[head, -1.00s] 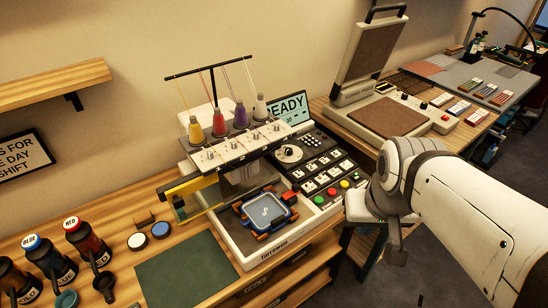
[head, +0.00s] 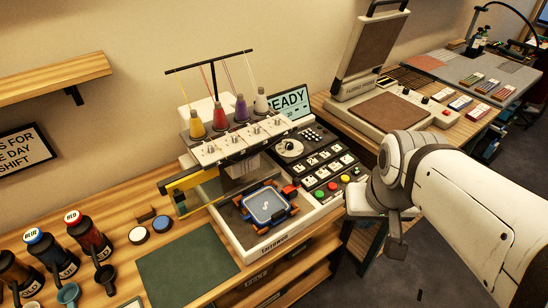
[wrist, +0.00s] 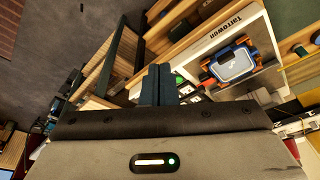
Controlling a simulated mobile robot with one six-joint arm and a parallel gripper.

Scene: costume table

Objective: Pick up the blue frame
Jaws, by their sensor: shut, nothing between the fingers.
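The blue frame (head: 256,221) lies on the light bed of the embroidery machine (head: 232,238), below its needle heads. It has a blue rim, orange-red corner pieces and a grey-blue panel with a white mark. The blue frame also shows at the upper right in the wrist view (wrist: 217,70). My gripper (head: 396,250) is to the right of the machine, apart from the frame, over the floor side. In the wrist view, my gripper's dark fingers (wrist: 158,82) are together with nothing between them.
Coloured thread cones (head: 218,118) stand on top of the machine. A control panel (head: 310,160) with buttons is at its right. Bottles (head: 88,240) and a green mat (head: 185,268) are at the left. A heat press (head: 390,115) stands behind my arm.

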